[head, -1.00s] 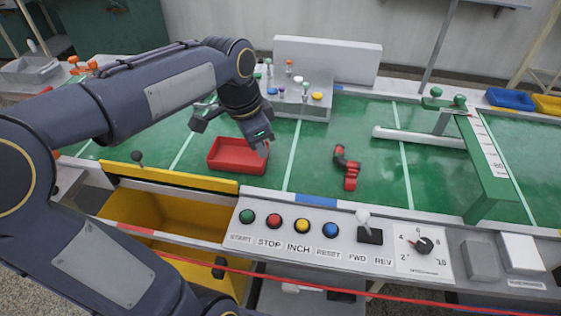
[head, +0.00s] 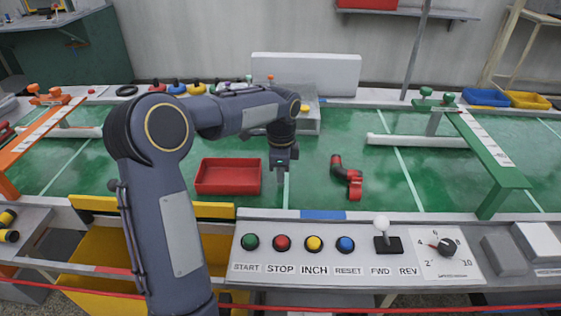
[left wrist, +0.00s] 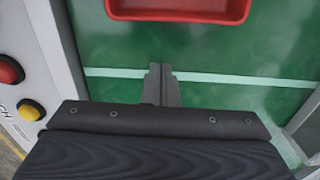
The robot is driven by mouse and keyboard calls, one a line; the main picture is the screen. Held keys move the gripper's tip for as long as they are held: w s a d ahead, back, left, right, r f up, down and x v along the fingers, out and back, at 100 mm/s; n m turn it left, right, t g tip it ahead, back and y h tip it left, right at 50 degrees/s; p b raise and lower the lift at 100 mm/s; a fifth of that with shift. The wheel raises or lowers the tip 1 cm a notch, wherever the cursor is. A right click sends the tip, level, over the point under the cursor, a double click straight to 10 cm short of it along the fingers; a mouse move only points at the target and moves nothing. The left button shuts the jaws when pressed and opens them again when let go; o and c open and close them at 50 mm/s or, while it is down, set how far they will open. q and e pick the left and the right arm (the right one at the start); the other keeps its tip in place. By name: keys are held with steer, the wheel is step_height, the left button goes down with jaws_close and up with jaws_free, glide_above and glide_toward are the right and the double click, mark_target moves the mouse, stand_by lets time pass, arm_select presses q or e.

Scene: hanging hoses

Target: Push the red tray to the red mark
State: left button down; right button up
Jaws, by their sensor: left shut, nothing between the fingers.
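The red tray (head: 228,190) sits upright and empty on the green belt, left of a white cross line. In the left wrist view the tray (left wrist: 180,17) shows at the top edge, cut off by the frame. My left gripper (head: 280,181) points down just right of the tray, near the white line. In the left wrist view its fingers (left wrist: 160,70) are shut together with nothing between them, with a green gap between them and the tray. A red strip (head: 110,270) shows on the front rail at left; I cannot tell whether it is the red mark. My right gripper is out of view.
A black and red hose piece (head: 346,175) lies on the belt right of my gripper. A green gate (head: 480,145) stands farther right, an orange one (head: 40,138) at left. The button panel (head: 320,262) and yellow bin (head: 95,255) line the front.

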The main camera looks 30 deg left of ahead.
mark_target(266, 184)
arm_select(q)
steer(key=shift+s+a+f, duration=0.15)
steer(key=shift+s+a, duration=0.35)
steer(key=shift+a, duration=0.4)
steer(key=shift+s+a+f, duration=0.15)
steer(key=shift+s+a, duration=0.3)
steer(key=shift+a, duration=0.4)
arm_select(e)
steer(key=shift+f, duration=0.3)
